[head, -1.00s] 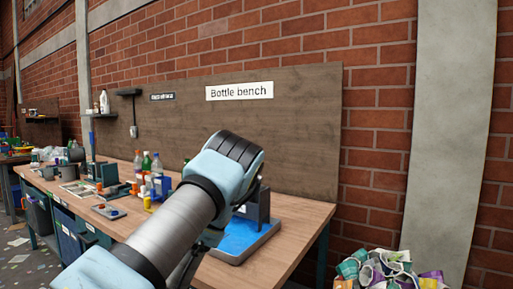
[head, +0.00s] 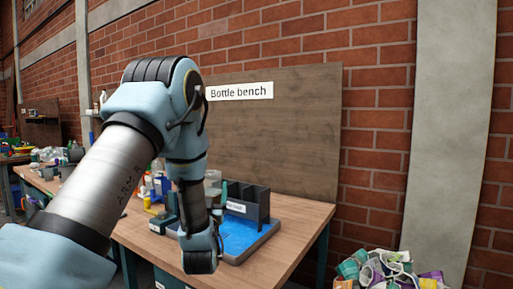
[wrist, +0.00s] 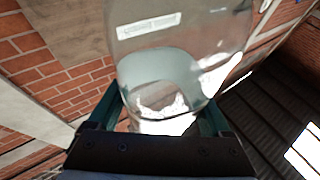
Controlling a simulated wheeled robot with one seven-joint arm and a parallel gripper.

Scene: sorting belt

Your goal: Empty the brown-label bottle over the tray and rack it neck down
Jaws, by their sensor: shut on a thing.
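A clear bottle (wrist: 185,50) fills the upper middle of the wrist view, between the two teal fingers of my gripper (wrist: 160,102), which is shut on it. I see no brown label on the part that shows. In the head view a pale part of the bottle (head: 212,179) shows just right of my arm, above the bench, and my arm hides most of my gripper. The blue tray (head: 240,236) lies on the bench, partly behind my arm. The dark rack (head: 250,203) stands at the tray's back edge. I cannot tell the bottle's exact tilt or what is in it.
The wooden bench (head: 290,222) has free room right of the tray. Several small bottles and orange and yellow items (head: 150,195) stand left of the tray, partly hidden by my arm.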

